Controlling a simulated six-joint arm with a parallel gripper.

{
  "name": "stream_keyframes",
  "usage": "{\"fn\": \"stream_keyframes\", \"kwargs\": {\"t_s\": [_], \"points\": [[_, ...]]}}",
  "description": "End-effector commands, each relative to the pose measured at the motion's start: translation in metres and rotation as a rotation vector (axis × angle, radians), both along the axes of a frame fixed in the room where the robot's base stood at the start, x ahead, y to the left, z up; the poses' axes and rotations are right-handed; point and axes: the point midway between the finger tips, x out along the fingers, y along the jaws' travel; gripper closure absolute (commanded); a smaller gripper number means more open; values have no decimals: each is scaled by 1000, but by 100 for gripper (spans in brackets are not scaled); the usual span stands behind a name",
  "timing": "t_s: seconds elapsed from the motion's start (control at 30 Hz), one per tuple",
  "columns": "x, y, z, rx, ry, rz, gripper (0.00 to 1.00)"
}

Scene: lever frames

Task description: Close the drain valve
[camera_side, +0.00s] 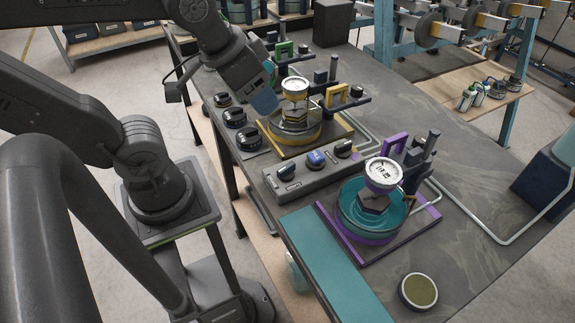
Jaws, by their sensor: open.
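My gripper (264,96) is in the upper middle, pointing down, with blue-grey finger parts near the left side of the yellow-framed gauge unit (291,137). Nothing shows between its fingers. A grey control box (300,177) in front of that unit carries a black knob (286,172), a blue knob (316,158) and another black knob (344,148). A purple-framed unit (372,222) with a teal round vessel and white gauge (383,173) stands nearer. Labels are too small to read, so I cannot tell which part is the drain valve.
Several black round knobs (235,118) line the bench's left edge. A yellow handle (343,95) and a purple handle (395,143) stand up behind the gauges. A round olive-topped tin (418,291) sits at the front. The bench's right side is mostly clear apart from thin pipes (490,233).

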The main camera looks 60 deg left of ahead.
Motion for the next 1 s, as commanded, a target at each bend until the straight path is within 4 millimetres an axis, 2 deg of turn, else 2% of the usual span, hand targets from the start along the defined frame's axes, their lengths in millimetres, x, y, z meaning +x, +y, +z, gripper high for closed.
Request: {"fn": "stream_keyframes", "kwargs": {"t_s": [0.03,0.2,0.4,0.6,0.8,1.0], "points": [[4,-1,0,-7,34,6,48],[25,-6,-1,-47,245,56,62],[57,-14,-9,-88,555,137,62],[81,-20,-21,-101,779,197,62],[89,-23,-28,-102,860,220,62],[80,-25,-48,-101,864,220,62]]}}
